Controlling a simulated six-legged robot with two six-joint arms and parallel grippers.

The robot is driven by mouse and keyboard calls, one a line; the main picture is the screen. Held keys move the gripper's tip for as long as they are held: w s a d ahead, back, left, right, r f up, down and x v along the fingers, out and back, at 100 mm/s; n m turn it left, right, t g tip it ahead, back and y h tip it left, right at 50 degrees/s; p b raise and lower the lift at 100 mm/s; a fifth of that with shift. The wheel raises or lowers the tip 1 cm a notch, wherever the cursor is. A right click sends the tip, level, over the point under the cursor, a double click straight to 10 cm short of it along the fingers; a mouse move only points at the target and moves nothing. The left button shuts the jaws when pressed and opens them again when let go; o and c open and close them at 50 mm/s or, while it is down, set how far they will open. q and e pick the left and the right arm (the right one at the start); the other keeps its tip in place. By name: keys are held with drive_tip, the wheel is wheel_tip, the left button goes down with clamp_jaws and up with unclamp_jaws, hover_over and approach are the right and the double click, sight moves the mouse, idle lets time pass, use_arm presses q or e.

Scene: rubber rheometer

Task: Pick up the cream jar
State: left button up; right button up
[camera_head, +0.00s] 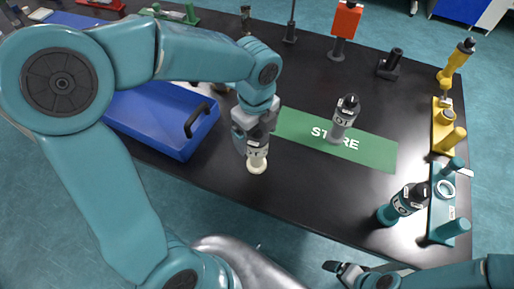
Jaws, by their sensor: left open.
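The cream jar (257,160) stands upright near the front edge of the black table. It has a dark cap and a pale label. My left gripper (255,122) comes down over the jar's upper part, with its fingers open. The fingers and the cap overlap in the view, so I cannot tell whether they touch. My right gripper (341,268) is low in the view, in front of the table and apart from the jar; its fingers are too small to judge.
A green mat (375,153) marked STORE lies right of the jar, with a grey bottle (343,120) on it. A blue tray (165,138) is at left. A teal bottle (390,213) and yellow (441,112) and teal (440,212) racks stand at right.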

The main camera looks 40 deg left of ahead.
use_arm(q)
drive_tip(key=shift+s+f, duration=0.15)
drive_tip(key=shift+f, duration=0.6)
drive_tip(key=c, duration=1.4)
drive_tip(key=shift+c, duration=0.3)
